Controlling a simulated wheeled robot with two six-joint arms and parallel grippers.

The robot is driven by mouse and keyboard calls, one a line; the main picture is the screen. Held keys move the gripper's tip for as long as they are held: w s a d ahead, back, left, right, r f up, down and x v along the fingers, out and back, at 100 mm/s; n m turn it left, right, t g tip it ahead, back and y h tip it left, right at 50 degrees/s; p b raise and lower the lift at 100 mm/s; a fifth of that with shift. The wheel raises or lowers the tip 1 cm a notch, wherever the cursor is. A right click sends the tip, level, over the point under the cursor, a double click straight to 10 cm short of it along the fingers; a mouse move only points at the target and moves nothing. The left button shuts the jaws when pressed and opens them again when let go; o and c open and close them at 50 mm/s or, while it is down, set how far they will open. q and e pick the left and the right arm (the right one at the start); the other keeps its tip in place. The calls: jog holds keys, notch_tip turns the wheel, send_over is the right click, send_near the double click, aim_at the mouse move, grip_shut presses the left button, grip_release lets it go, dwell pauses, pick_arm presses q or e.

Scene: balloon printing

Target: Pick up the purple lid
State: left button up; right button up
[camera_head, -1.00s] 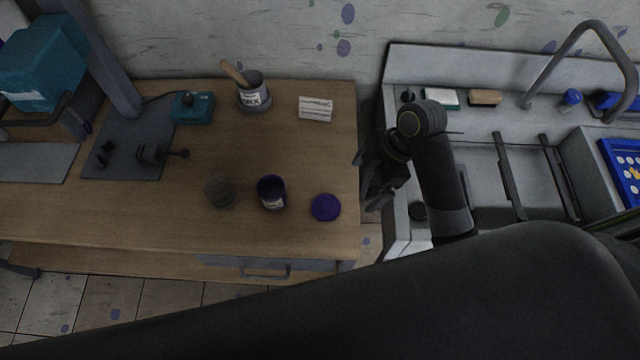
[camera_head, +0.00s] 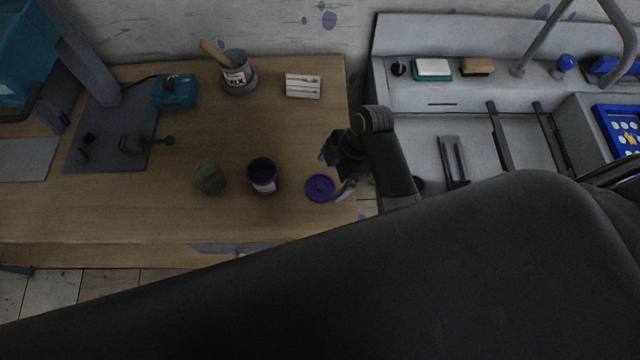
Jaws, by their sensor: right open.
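The purple lid (camera_head: 320,188) lies flat on the wooden table near its right edge. A purple jar (camera_head: 263,176) with a pale label stands open just left of it. My right gripper (camera_head: 338,172) is open and empty at the lid's upper right side, its fingers pointing down and left. One fingertip is close to the lid's right rim; I cannot tell if it touches. My left gripper is not in view.
A grey jar (camera_head: 209,178) stands left of the purple jar. A MIX pot (camera_head: 238,76) with a wooden handle, a white card (camera_head: 303,86) and a teal box (camera_head: 175,91) are farther back on the wooden table (camera_head: 215,135). A sink unit (camera_head: 420,95) stands right.

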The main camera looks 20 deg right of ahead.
aim_at(320, 185)
jog(key=shift+a+f, duration=0.2)
jog(key=shift+f, duration=0.1)
jog(key=p+x, duration=0.1)
jog(key=x, duration=0.2)
jog(key=shift+w+a+f+p, duration=0.2)
jog(key=shift+a+p, duration=0.15)
jog(key=shift+p, duration=0.05)
jog(key=shift+a+f, duration=0.15)
jog(key=shift+f, duration=0.35)
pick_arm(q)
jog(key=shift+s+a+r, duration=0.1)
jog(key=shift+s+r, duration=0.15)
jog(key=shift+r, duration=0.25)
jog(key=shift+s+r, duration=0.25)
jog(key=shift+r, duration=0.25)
pick_arm(e)
jog(key=c, duration=1)
